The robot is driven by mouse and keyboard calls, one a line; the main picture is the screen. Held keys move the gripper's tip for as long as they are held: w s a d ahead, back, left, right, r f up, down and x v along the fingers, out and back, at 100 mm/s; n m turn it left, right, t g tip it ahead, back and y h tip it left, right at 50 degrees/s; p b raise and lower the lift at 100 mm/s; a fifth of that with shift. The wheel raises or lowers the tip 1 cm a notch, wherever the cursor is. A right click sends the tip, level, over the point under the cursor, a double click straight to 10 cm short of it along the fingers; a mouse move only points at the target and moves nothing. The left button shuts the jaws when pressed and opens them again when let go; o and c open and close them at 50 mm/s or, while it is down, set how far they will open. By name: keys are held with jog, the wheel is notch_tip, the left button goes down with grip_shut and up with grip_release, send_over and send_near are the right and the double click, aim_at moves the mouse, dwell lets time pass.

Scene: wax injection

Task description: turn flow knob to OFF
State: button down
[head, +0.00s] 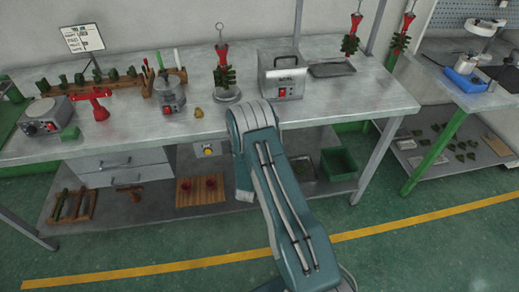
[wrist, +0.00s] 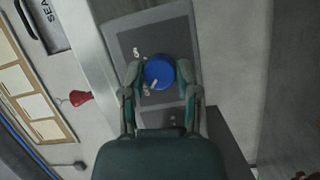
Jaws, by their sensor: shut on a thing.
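In the wrist view, a round blue knob (wrist: 159,70) sits on a dark grey panel plate (wrist: 140,38). My gripper (wrist: 160,72) has one finger on each side of the knob and is shut on it. A pale mark shows at the knob's lower left edge, and small white marks show on the plate to its upper left. The markings are too small and blurred to read. In the head view, only my arm shows, at the lower middle; I cannot make out the knob or my gripper there.
In the wrist view, a red thing (wrist: 79,97) and a framed board (wrist: 28,95) are to the left. In the head view, a metal workbench (head: 330,103) holds a metal box (head: 281,76), a hot plate (head: 45,116) and wooden racks. A green bin (head: 338,162) stands on the lower shelf.

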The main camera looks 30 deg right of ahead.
jog(key=shift+a+f, duration=0.15)
jog(key=shift+a, duration=0.05)
jog(key=shift+c, duration=1.7)
grip_release()
jog(key=shift+w, duration=0.1)
jog(key=v, duration=1.2)
